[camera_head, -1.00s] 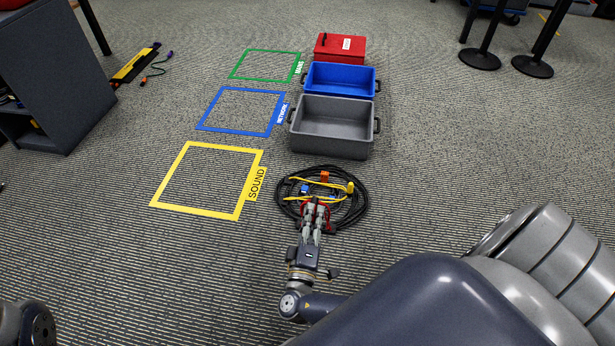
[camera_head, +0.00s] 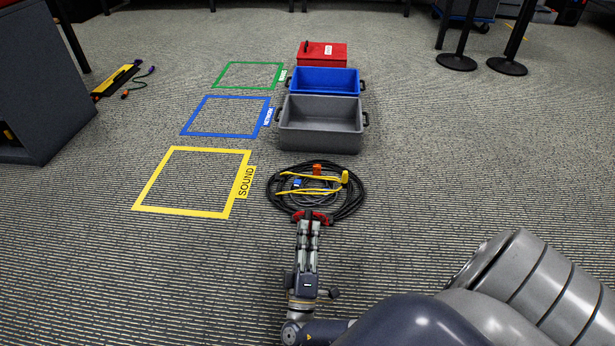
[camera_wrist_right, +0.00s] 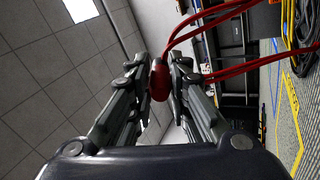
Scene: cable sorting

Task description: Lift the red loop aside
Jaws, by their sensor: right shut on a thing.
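The red loop (camera_head: 318,216) shows at the near edge of the cable pile in the head view. My right gripper (camera_head: 308,222) is shut on it. In the right wrist view, a red cable part (camera_wrist_right: 159,80) sits between the fingers of the right gripper (camera_wrist_right: 161,72), and red strands (camera_wrist_right: 225,72) run off to the right. The black cable coil (camera_head: 357,202) lies on the floor just beyond the gripper, with a yellow cable (camera_head: 331,178), an orange connector (camera_head: 317,169) and a blue connector (camera_head: 297,183) in it. My left gripper is not in view.
A yellow floor square marked SOUND (camera_head: 182,210) is left of the coil. Blue (camera_head: 183,127) and green (camera_head: 216,80) squares lie behind it. A grey bin (camera_head: 320,140), a blue bin (camera_head: 325,85) and a red toolbox (camera_head: 322,55) stand beyond the coil. Floor left of the gripper is clear.

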